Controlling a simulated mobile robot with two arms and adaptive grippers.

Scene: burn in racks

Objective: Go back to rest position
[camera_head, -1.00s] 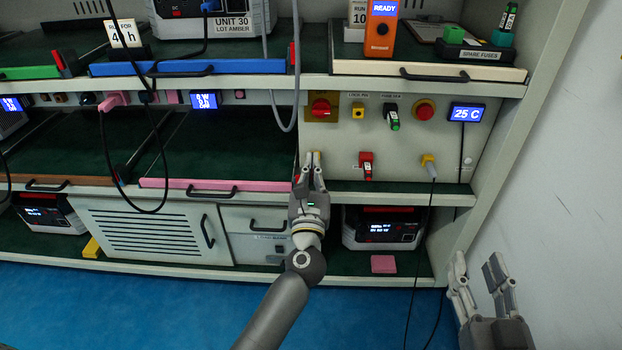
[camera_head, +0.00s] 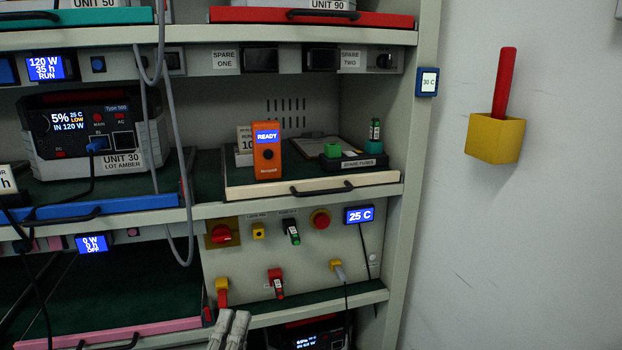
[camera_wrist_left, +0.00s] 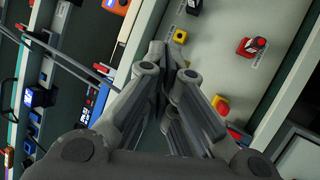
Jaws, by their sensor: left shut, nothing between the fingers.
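My left gripper (camera_head: 231,330) shows only its fingertips at the bottom edge of the head view, in front of the lower shelf edge. The fingers are close together and hold nothing. In the left wrist view the same gripper (camera_wrist_left: 168,62) is shut and empty, pointing toward the rack's pale control panel (camera_wrist_left: 210,55). No contact with the panel can be made out. My right gripper is outside both current views.
The control panel carries a red knob (camera_head: 221,234), a red button (camera_head: 320,220), a 25 C display (camera_head: 359,214) and plugs. Above it a drawer (camera_head: 312,185) holds an orange READY meter (camera_head: 267,150). A yellow holder (camera_head: 495,138) hangs on the clear wall.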

